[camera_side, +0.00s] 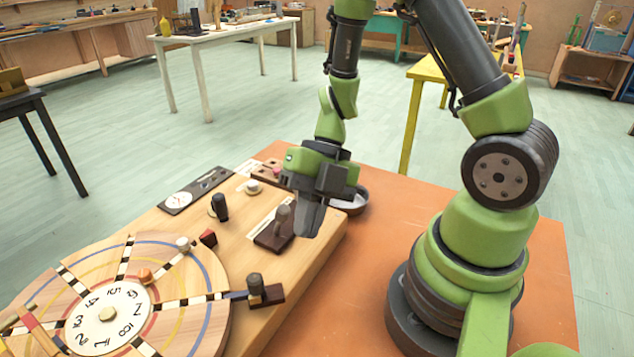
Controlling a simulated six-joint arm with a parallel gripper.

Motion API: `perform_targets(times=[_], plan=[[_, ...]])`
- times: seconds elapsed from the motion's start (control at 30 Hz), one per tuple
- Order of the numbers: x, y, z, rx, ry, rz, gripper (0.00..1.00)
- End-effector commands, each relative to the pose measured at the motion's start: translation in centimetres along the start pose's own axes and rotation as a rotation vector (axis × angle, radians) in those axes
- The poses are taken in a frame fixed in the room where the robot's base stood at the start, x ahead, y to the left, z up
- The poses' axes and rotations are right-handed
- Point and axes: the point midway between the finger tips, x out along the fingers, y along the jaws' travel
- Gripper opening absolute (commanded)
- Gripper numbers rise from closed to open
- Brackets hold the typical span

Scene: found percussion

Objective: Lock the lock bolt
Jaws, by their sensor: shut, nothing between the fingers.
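A round wooden wheel (205,272) with a numbered white dial (107,318) lies on the wooden board (315,262). At its right edge a dark knob (256,284) stands on a brown base, with a dark bar pointing at the wheel; this looks like the lock bolt. I cannot tell whether the bar enters the wheel. My gripper (309,220) is shut and empty, pointing down above the board's right part. It is beside a brown block with a grey peg (281,220), up and to the right of the bolt. I cannot tell if it touches the block.
A black cylinder (220,206), a dark red block (208,237) and a dark plate with a white disc (179,200) are on the board's back part. The orange table (395,230) is bare between board and arm base.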

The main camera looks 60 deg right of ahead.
Motion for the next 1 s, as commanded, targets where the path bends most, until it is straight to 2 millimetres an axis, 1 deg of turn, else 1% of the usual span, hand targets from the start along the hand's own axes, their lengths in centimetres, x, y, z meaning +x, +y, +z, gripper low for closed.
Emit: perform_targets(times=[0.03, 0.1, 0.3, 0.5, 0.8, 0.87, 0.9, 0.97, 1.0], plan=[[-1.0, 0.0, 0.1, 0.0, -0.008, 0.002, 0.0], [-2.1, 0.1, 0.1, 0.0, -0.008, 0.005, 0.0], [-4.6, 0.0, 0.1, 0.001, -0.004, 0.002, 0.0], [-5.5, 0.0, 0.0, 0.002, -0.002, -0.002, 0.0], [-5.5, 0.0, 0.0, -0.002, -0.001, -0.003, 0.0], [-5.6, 0.1, -0.1, -0.034, -0.007, -0.006, 0.0], [-5.8, 0.2, -0.3, -0.084, -0.016, -0.012, 0.0], [-6.3, 0.5, -0.7, -0.211, -0.038, -0.027, 0.0], [-6.8, 0.8, -1.0, -0.33, -0.058, -0.042, 0.0]])
